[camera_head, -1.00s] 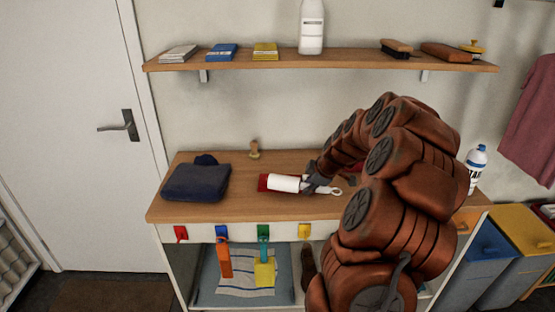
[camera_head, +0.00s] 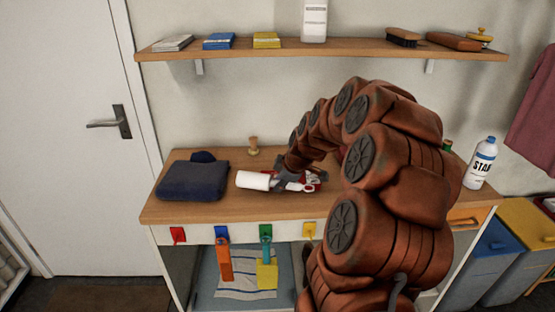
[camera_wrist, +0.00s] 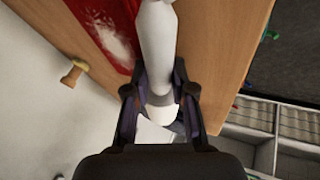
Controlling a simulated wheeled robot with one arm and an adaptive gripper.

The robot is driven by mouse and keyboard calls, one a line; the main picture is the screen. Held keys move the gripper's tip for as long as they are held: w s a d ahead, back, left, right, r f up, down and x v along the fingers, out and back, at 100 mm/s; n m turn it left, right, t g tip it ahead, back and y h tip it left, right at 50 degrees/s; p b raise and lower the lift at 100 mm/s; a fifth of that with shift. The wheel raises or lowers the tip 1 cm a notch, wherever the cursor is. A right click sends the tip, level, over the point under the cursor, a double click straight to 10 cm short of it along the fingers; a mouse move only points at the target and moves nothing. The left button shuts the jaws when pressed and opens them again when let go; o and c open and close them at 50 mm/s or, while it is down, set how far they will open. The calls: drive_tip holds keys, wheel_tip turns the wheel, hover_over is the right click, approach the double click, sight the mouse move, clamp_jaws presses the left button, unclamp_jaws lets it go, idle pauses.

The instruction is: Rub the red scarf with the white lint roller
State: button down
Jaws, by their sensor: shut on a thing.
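The white lint roller (camera_head: 253,180) is held over the tabletop, its white cylinder pointing left in the head view. My gripper (camera_head: 281,181) is shut on it; the wrist view shows the lint roller (camera_wrist: 157,40) between both fingers. The red scarf (camera_head: 322,177) lies flat on the tabletop, mostly hidden behind the roller and my arm. In the wrist view the red scarf (camera_wrist: 82,12) lies beside the roller and carries a whitish patch. I cannot tell whether the roller touches the scarf.
A folded dark blue cloth (camera_head: 192,182) lies on the wooden tabletop (camera_head: 165,212) to the left. A small wooden stamp-like object (camera_head: 253,147) stands at the back. A white bottle (camera_head: 481,163) stands at the right. A wall shelf (camera_head: 350,53) runs above.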

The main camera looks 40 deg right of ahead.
drive_tip(key=shift+w+a+r, duration=0.1)
drive_tip(key=shift+w+a, duration=0.15)
drive_tip(key=shift+w, duration=0.05)
wheel_tip(320, 180, up, 4)
drive_tip(key=shift+f, duration=0.25)
drive_tip(key=shift+s+d+r, duration=0.1)
drive_tip(key=shift+s+r, duration=0.05)
drive_tip(key=shift+r, duration=2.35)
